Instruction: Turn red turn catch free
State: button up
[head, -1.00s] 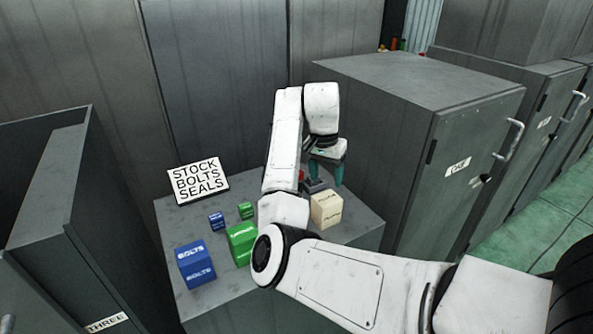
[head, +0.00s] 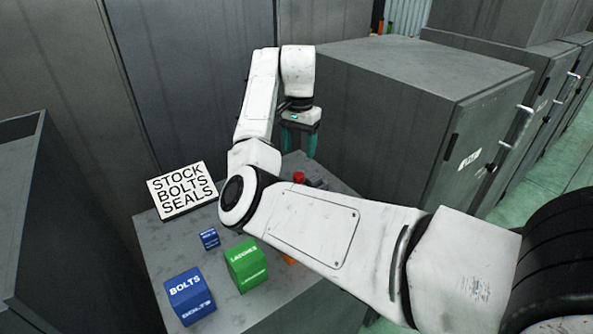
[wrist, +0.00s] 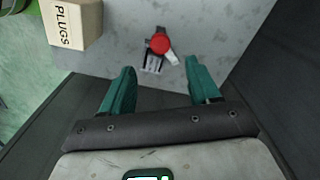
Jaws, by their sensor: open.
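The red turn catch (head: 298,177) shows as a small red knob on the grey table top (head: 155,250), just below my gripper in the head view. In the wrist view the red knob (wrist: 160,43) sits on a dark and pale metal base, with a white and red piece at its lower right. My gripper (head: 299,142) has teal fingers and is open and empty. In the wrist view the catch lies ahead of the gap between the fingertips (wrist: 160,70), apart from them. My arm covers part of the table in the head view.
A cream PLUGS box (wrist: 73,22) stands left of the catch in the wrist view. Blue BOLTS (head: 190,295) and green (head: 246,264) boxes, a small blue box (head: 209,238) and a sign (head: 182,190) stand on the table. Grey cabinets (head: 420,110) rise close on the right.

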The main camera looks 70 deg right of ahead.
aim_at(299, 174)
notch_tip(299, 174, down, 9)
jog(key=shift+r+b, duration=0.15)
jog(key=shift+b, duration=0.35)
jog(key=c, duration=1)
jog(key=shift+r, duration=0.1)
jog(key=shift+c, duration=0.2)
